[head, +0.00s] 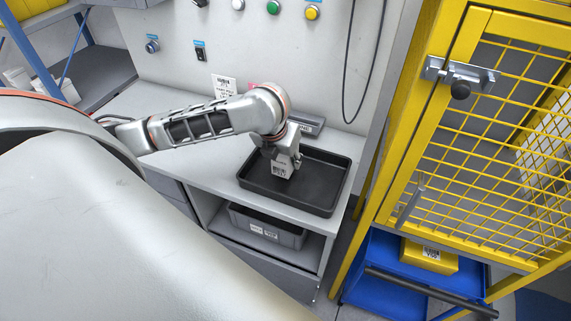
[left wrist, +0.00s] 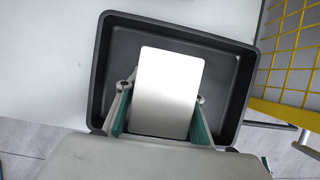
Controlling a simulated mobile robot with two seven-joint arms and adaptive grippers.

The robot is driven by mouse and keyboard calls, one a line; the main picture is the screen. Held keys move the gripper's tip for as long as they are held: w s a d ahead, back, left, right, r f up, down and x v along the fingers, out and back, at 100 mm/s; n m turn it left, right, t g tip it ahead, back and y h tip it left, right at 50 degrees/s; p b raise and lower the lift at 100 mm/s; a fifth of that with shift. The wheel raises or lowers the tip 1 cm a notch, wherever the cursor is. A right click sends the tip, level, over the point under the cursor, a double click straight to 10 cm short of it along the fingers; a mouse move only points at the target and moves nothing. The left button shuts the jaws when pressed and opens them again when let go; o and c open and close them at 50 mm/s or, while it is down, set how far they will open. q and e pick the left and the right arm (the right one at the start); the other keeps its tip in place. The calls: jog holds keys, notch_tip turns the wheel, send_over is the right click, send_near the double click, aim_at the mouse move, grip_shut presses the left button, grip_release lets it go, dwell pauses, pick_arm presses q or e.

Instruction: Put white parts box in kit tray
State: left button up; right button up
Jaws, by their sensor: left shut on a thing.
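The black kit tray (head: 318,196) lies on the grey bench, right of centre in the head view. The white parts box (head: 283,166), with a printed label on its side, is held by my left gripper (head: 287,152) over the left part of the tray. In the left wrist view the white box (left wrist: 167,92) sits between the green-padded fingers of my left gripper (left wrist: 160,112), with the tray (left wrist: 180,27) around it. The gripper is shut on the box. I cannot tell whether the box bottom touches the tray floor. My right gripper is not in view.
A yellow mesh cage (head: 470,130) stands right of the bench. A blue cart (head: 385,265) holds a yellow box (head: 429,257). A grey bin (head: 267,228) sits on the shelf below. A panel with buttons (head: 273,7) rises behind. The bench left of the tray is clear.

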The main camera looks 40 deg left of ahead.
pick_arm(q)
jog(key=shift+f, duration=1.3)
jog(key=o, duration=1.2)
jog(key=v, duration=1.2)
